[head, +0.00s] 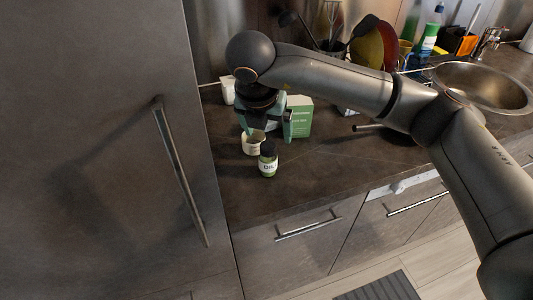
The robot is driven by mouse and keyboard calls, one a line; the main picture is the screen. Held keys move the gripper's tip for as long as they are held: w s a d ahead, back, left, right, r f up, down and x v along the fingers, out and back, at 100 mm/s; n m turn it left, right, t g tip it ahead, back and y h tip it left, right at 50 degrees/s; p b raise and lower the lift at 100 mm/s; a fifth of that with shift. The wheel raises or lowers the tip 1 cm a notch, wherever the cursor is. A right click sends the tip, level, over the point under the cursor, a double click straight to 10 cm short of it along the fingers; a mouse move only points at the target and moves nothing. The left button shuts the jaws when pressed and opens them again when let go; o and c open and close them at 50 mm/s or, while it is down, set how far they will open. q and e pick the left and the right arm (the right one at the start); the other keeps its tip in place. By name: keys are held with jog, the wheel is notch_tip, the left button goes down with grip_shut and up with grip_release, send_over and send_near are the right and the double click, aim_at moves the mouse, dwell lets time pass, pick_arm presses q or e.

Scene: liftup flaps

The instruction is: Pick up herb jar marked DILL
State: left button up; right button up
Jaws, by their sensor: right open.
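A small herb jar (268,161) with a dark lid, green contents and a white label stands upright on the dark counter near its front edge. The label seems to read DILL, though it is small. My right gripper (268,133) reaches over from the right and points down just behind the jar. Its jaws are open, above and around a small cream pot (251,146); I cannot tell whether they touch it. My left gripper does not show.
A green box (299,116) stands close behind the gripper, and a white container (228,91) stands at the back left. A tall cabinet (95,150) borders the counter on the left. The sink (485,87) is at the right. Counter (340,165) right of the jar is clear.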

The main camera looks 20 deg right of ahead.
aim_at(267, 146)
jog(key=x, duration=0.3)
jog(key=shift+f, duration=0.2)
jog(key=shift+w+a+p+x, duration=0.15)
jog(key=shift+p+x, duration=0.1)
jog(key=shift+x, duration=0.65)
jog(key=shift+a+p+x, duration=0.1)
jog(key=shift+p+x, duration=0.15)
jog(key=shift+x, duration=0.65)
jog(key=shift+w+a+p+x, duration=0.15)
jog(key=shift+p+x, duration=0.1)
jog(key=shift+x, duration=0.7)
jog(key=shift+s, duration=0.1)
jog(key=shift+c, duration=0.3)
grip_shut()
